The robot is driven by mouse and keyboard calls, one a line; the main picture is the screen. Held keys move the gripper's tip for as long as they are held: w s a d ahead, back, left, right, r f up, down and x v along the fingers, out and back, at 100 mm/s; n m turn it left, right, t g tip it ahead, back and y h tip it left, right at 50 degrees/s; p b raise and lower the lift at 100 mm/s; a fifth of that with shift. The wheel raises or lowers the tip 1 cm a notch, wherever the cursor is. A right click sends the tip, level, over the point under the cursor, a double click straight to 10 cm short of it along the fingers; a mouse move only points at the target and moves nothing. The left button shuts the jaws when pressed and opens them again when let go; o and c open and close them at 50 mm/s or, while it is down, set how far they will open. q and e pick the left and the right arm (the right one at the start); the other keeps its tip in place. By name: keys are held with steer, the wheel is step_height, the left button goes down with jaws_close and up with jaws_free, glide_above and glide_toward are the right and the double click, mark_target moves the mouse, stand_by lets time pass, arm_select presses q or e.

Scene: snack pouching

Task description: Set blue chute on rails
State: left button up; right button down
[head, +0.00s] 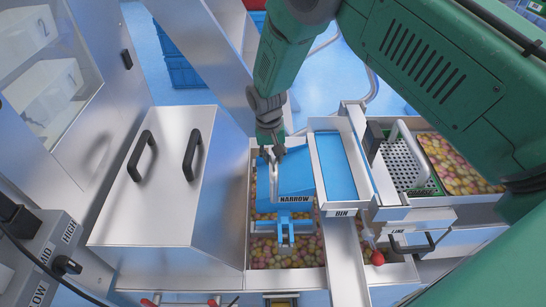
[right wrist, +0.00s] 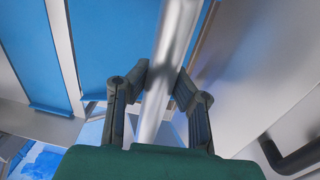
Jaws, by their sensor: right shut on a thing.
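The blue chute (head: 300,174), with a plate marked NARROW, lies over the candy-filled trough (head: 253,195) near the middle of the head view. Its narrow blue end points toward the bottom of the picture. My right gripper (head: 272,152) is at the chute's far end. In the right wrist view my right gripper (right wrist: 160,95) is shut on a silver bar (right wrist: 170,60), apparently the chute's handle, with a finger on each side. I cannot make out the rails or whether the chute touches them. My left gripper is not in view.
A blue-floored tray (head: 338,165) marked BIN stands right of the chute. Beyond it are a perforated basket (head: 405,165) and another candy bin (head: 460,165). A steel cover (head: 155,180) with two black handles stands left. A red knob (head: 377,258) is at the lower right.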

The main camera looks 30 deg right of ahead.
steer(key=shift+w+r+p, duration=0.1)
steer(key=shift+p, duration=0.2)
stand_by(0.7)
steer(key=shift+f+b, duration=0.65)
steer(key=shift+f, duration=0.5)
steer(key=c, duration=1.5)
jaws_free()
steer(key=shift+o, duration=0.5)
steer(key=shift+s, duration=0.2)
steer(key=r, duration=0.8)
steer(key=a+r, duration=0.1)
steer(key=r, duration=0.3)
steer(key=shift+w, duration=0.35)
steer(key=shift+f, duration=0.1)
